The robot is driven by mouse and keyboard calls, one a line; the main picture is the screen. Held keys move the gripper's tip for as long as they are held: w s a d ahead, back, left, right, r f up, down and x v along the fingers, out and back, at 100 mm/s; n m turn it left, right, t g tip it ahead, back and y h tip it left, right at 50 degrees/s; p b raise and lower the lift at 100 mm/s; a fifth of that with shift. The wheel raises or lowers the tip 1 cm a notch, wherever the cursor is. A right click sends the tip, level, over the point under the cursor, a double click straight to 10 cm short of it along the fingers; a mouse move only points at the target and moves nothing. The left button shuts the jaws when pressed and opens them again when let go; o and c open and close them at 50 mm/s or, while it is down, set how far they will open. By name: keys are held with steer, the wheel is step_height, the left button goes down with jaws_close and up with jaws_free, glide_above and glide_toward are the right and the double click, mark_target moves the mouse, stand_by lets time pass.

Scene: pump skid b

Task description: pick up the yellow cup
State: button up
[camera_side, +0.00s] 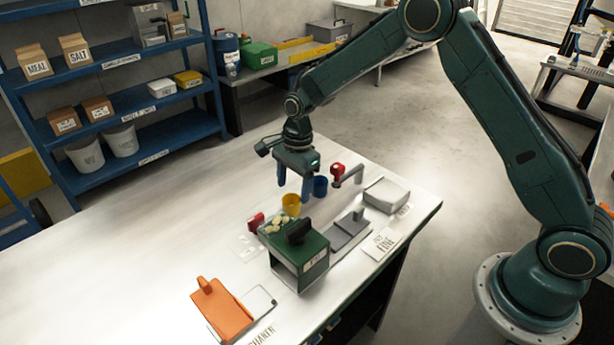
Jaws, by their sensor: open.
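The yellow cup (291,206) stands on the pale worktable, just behind the green box, and looks upright. My gripper (294,190) points down over the table with its two blue fingers apart and nothing between them. In this view the fingertips are just above and behind the yellow cup's rim. I cannot tell the exact depth between them, or whether the right fingertip touches the cup. A blue cup (321,187) stands close to the right of the right finger.
A green box (302,262) with a black handle and pale round pieces stands in front of the cup. A red block (256,221) is to its left. A red-topped fixture (338,171) and grey blocks (349,229) are to the right. The table's left side is clear.

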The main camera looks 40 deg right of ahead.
mark_target(292, 201)
steer(key=shift+w+a+f, duration=0.1)
steer(key=shift+a+f, duration=0.05)
steer(key=shift+f, duration=1.2)
steer(key=shift+w+a+f, duration=0.1)
steer(key=shift+f, duration=1.2)
steer(key=c, duration=1)
